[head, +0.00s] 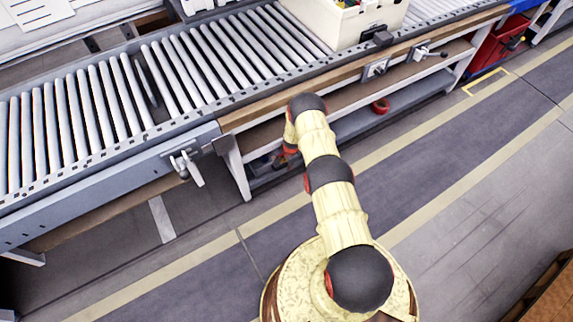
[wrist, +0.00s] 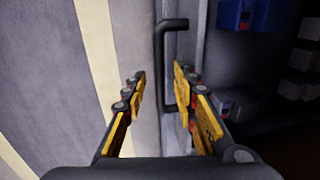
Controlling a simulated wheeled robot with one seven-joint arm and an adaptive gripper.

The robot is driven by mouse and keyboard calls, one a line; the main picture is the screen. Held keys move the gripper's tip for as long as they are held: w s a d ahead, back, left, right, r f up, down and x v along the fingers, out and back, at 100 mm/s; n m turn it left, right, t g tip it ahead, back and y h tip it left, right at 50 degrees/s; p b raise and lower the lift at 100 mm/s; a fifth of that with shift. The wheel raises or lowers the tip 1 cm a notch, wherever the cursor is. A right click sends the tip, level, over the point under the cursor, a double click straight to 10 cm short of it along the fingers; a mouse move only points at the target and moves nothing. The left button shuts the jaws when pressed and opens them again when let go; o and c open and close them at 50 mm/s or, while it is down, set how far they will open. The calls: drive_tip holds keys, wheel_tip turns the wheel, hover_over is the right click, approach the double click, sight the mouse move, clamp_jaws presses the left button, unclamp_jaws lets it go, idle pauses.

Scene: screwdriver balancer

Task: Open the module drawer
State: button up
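A dark bar handle (wrist: 161,55) shows in the wrist view, fixed to a narrow light-grey front (wrist: 198,40), which I take for the module drawer. My gripper (wrist: 160,75) is open, with its yellow fingers apart. The lower part of the handle appears between the fingertips, nearer the right finger. I cannot tell whether they touch it. In the head view my arm reaches toward the underside of the roller conveyor; my gripper and the handle are hidden there. How far the drawer is open cannot be told.
A dark space with blue boxes (wrist: 250,15) lies right of the front in the wrist view. In the head view, the roller conveyor (head: 90,115) runs across the back, with a cream crate (head: 335,18) on it. A red bin (head: 495,50) stands right. The floor in front is clear.

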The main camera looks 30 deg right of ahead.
drive_tip(key=shift+c, duration=1)
clamp_jaws()
